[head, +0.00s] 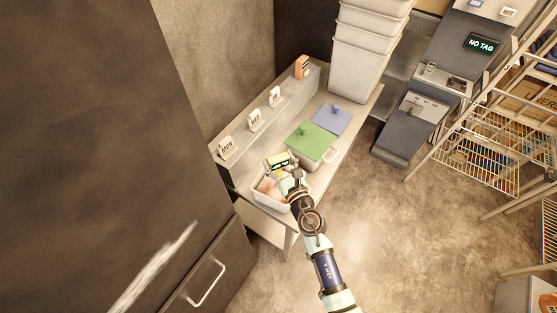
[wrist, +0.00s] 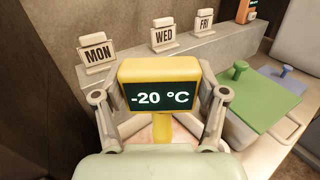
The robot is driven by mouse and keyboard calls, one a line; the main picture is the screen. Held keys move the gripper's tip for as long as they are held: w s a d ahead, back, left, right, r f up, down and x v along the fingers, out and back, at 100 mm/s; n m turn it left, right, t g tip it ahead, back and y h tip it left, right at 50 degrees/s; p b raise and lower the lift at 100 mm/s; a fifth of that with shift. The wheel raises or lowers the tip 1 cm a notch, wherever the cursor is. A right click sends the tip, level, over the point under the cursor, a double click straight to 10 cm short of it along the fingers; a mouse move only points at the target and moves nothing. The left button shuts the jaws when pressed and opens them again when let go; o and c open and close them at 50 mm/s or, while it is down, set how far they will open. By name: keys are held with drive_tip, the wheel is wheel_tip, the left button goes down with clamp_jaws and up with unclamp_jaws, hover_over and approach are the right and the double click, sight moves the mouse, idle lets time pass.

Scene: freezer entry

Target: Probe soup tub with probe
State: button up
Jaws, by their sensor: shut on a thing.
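The probe (head: 277,161) is yellow with a dark screen; in the wrist view the probe (wrist: 160,72) reads -20 °C. My gripper (head: 287,180) is shut on it, and one finger shows on each side of the probe in the wrist view, where my gripper (wrist: 159,115) fills the lower middle. The probe is over an open white tub (head: 268,203) with pinkish-orange contents at the near end of the bench. Its lower end is hidden, so I cannot tell how deep it sits. I cannot read any label naming the soup tub.
A green-lidded tub (head: 312,141) and a blue lid (head: 331,120) are farther along the bench. MON (wrist: 97,54), WED (wrist: 163,37) and FRI (wrist: 204,22) tags stand on the back ledge, with an orange device (head: 302,66) beyond. Stacked white bins (head: 362,65) stand at the far end.

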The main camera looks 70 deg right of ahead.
drive_tip(key=shift+r+p, duration=4.15)
drive_tip(key=shift+p, duration=0.05)
drive_tip(key=shift+f, duration=0.1)
